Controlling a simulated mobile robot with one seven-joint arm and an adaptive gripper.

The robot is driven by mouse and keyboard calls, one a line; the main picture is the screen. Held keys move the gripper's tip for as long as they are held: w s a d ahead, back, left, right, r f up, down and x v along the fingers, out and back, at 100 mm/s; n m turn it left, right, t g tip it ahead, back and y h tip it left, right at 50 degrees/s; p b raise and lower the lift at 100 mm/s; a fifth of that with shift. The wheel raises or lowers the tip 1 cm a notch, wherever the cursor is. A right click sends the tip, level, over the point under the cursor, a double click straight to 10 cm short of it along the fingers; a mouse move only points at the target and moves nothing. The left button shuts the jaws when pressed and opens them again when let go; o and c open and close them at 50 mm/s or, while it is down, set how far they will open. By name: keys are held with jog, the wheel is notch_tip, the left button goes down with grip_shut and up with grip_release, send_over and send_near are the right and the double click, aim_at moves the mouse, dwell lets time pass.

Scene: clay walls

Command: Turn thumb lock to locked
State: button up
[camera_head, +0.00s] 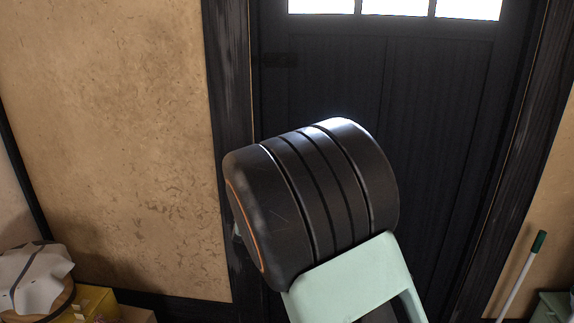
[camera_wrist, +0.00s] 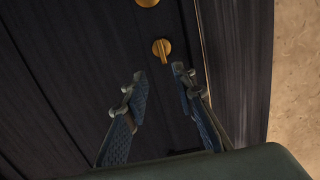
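The brass thumb lock (camera_wrist: 162,49) shows in the wrist view on the dark door, near the door's edge. It is a round plate with a small raised turn piece that looks close to upright in the picture. My gripper (camera_wrist: 158,80) is open, its two fingers spread apart just below the thumb lock in the picture. Nothing is between the fingers, and they appear apart from the lock. In the head view the dark door (camera_head: 440,110) stands behind my arm, which hides the lock and my gripper.
A second brass fitting (camera_wrist: 147,2) is partly cut off above the lock. The dark door frame (camera_head: 228,120) and clay wall (camera_head: 110,130) stand beside the door. A yellow box (camera_head: 92,303) with a pale item (camera_head: 35,278) is at lower left. A green-tipped pole (camera_head: 522,273) leans at right.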

jog(key=shift+t, duration=0.3)
jog(key=w, duration=1.1)
jog(key=shift+w+a+f, duration=0.15)
jog(key=shift+f, duration=0.1)
jog(key=shift+c, duration=0.5)
grip_shut()
